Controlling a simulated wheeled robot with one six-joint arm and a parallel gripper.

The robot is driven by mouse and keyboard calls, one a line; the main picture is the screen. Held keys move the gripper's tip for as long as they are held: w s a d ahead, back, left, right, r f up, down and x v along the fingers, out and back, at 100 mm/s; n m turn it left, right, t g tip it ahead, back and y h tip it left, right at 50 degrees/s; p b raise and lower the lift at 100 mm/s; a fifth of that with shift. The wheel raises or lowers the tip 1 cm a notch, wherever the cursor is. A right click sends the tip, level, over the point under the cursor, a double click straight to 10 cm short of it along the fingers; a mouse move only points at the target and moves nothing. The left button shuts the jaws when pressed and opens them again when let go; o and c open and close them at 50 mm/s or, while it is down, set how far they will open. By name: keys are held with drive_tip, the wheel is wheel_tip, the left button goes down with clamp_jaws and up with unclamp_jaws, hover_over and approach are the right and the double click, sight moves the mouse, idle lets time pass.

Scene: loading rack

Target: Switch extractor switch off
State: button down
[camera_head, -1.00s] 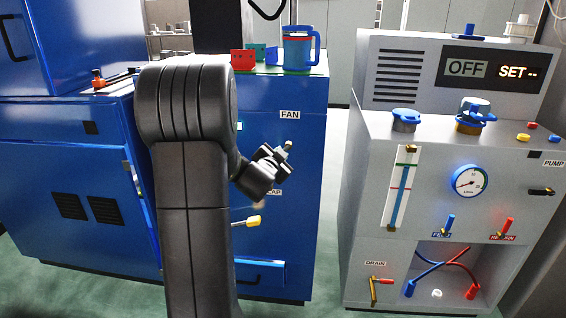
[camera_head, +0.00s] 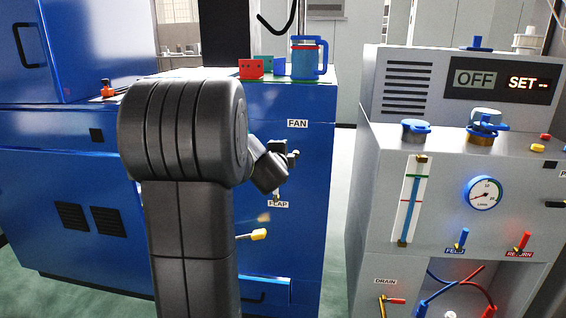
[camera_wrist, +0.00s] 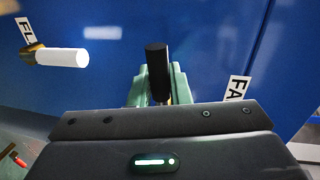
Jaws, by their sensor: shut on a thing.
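The blue cabinet (camera_head: 305,215) carries a FAN label (camera_head: 297,123), also visible in the wrist view (camera_wrist: 237,90). My gripper (camera_head: 292,157) is at the cabinet's front, just below that label. In the wrist view my gripper (camera_wrist: 157,88) has its green fingers shut on a short black switch lever (camera_wrist: 157,60) beside the FAN label. The lever's base is hidden by the fingers. No label reading "extractor" shows.
A white-tipped lever (camera_wrist: 65,57) sits by the FLAP label (camera_head: 278,204), close to my gripper. A yellow-ended handle (camera_head: 252,235) sticks out lower down. A grey panel unit (camera_head: 385,200) stands to the right. A mug (camera_head: 306,60) stands on the cabinet.

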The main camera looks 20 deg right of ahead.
drive_tip(key=shift+r+m, duration=0.15)
drive_tip(key=shift+m, duration=0.25)
drive_tip(key=c, duration=1.4)
unclamp_jaws()
drive_tip(key=p+v, duration=0.1)
drive_tip(key=v, duration=1.2)
drive_tip(key=shift+s+p, duration=0.4)
drive_tip(key=shift+w+a, duration=0.1)
drive_tip(key=b+x, duration=0.2)
drive_tip(key=x, duration=1.1)
drive_tip(key=shift+w, duration=0.35)
